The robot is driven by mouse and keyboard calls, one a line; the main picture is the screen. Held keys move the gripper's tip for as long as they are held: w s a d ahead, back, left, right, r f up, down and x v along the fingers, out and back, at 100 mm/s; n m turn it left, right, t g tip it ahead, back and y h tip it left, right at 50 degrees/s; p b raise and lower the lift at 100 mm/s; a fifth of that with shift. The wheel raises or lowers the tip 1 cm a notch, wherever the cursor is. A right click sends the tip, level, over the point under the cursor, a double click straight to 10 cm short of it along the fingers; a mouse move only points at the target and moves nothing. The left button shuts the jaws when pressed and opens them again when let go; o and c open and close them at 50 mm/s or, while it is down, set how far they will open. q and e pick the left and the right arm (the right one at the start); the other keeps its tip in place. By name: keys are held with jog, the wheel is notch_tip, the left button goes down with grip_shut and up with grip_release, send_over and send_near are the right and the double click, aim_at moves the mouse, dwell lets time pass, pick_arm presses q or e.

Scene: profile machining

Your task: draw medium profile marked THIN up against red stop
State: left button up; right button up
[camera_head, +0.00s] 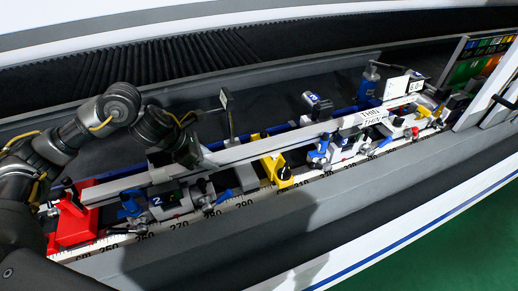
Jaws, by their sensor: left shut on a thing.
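The medium profile (290,137) is a long light-grey bar lying slantwise along the fixture, with white labels marked THIN (372,117) towards its right end. The red stop (74,222) stands at the left end of the fixture. The profile's left end is close to the red stop; I cannot tell whether they touch. My left gripper (190,158) is shut on the profile left of its middle, and its dark body hides part of the bar. My right gripper is not in view.
A blue-handled clamp unit marked 2 (157,201), a yellow support (277,171) and more blue clamps (322,150) line the fixture. A numbered scale (180,226) runs along its front. A coloured panel (480,60) stands at the far right.

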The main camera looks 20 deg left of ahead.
pick_arm(q)
jog(key=shift+s+a+f, duration=0.1)
jog(key=shift+s+a, duration=0.35)
jog(key=shift+a, duration=0.15)
jog(key=o, duration=1.1)
jog(key=b+v, duration=0.2)
jog(key=v, duration=0.7)
jog(key=shift+a+b, duration=0.15)
jog(key=shift+b, duration=0.2)
jog(key=shift+v, duration=0.9)
